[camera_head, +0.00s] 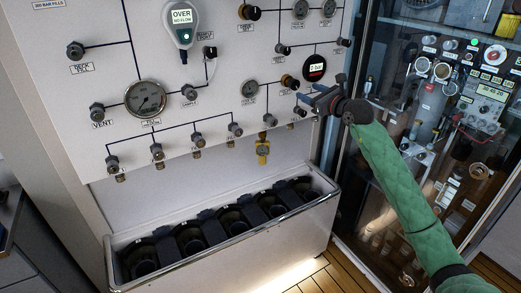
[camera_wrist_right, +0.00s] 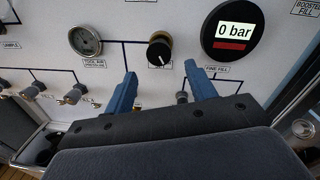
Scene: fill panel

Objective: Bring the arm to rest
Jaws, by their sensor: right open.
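My right arm, in a green sleeve, reaches in from the lower right in the head view. Its gripper (camera_head: 306,99) is in front of the right edge of the fill panel (camera_head: 215,130), below the round black display (camera_head: 314,68). In the right wrist view the two blue fingers (camera_wrist_right: 161,76) stand apart with nothing held between them. A black knob (camera_wrist_right: 159,50) on the panel shows beyond the gap between the fingertips. Whether a finger touches the panel cannot be told. My left gripper is not in view.
The display reads 0 bar in the right wrist view (camera_wrist_right: 232,32). A metal trough (camera_head: 300,228) with several dark sockets stands below the panel. A handheld meter (camera_head: 182,18) reads OVER. A glass-fronted cabinet (camera_head: 440,110) is close on the right. Wooden floor (camera_head: 325,275) is clear below.

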